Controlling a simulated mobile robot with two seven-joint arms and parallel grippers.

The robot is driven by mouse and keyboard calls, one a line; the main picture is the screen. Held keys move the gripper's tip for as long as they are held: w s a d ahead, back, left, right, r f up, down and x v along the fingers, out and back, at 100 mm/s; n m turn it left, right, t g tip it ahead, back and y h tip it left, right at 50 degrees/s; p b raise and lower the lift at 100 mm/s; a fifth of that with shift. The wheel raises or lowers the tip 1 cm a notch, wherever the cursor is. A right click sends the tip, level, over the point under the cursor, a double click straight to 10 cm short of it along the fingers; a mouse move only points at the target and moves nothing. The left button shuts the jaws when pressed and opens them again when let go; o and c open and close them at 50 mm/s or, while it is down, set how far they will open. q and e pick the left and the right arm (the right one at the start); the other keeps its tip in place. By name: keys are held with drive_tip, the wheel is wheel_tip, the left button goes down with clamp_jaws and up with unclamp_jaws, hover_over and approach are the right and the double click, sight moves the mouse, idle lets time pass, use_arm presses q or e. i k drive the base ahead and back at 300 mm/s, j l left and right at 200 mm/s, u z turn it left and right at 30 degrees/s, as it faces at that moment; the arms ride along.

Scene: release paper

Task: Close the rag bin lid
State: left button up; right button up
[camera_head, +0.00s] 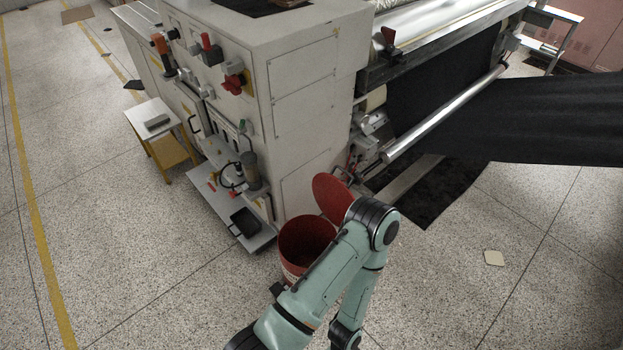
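The red rag bin (289,262) stands on the floor near the front corner of the big grey machine. Its round red lid (330,194) is open, raised and tilted up behind the right side of the bin's rim. I can see into the dark red inside of the bin. One of my teal arms rises from the bottom edge, bends at a dark joint and comes back down. It covers the bin's right side and the lid's lower edge. I see no gripper fingers of either hand, and I cannot tell whether the arm touches the lid.
The grey machine (315,110) stands behind the bin, with a low shelf (222,208) jutting out to the left. A metal roller (445,113) and black sheet (560,118) extend to the right. The speckled floor (140,270) is open at left and lower right.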

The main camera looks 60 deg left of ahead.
sight(332, 197)
drive_tip(key=i+j+u, duration=0.1)
drive_tip(key=u, duration=0.3)
drive_tip(key=i+u, duration=0.2)
drive_tip(key=u, duration=0.25)
drive_tip(key=i+u, duration=0.2)
drive_tip(key=u, duration=0.2)
drive_tip(key=i+l+u, duration=0.1)
drive_tip(key=u, duration=0.35)
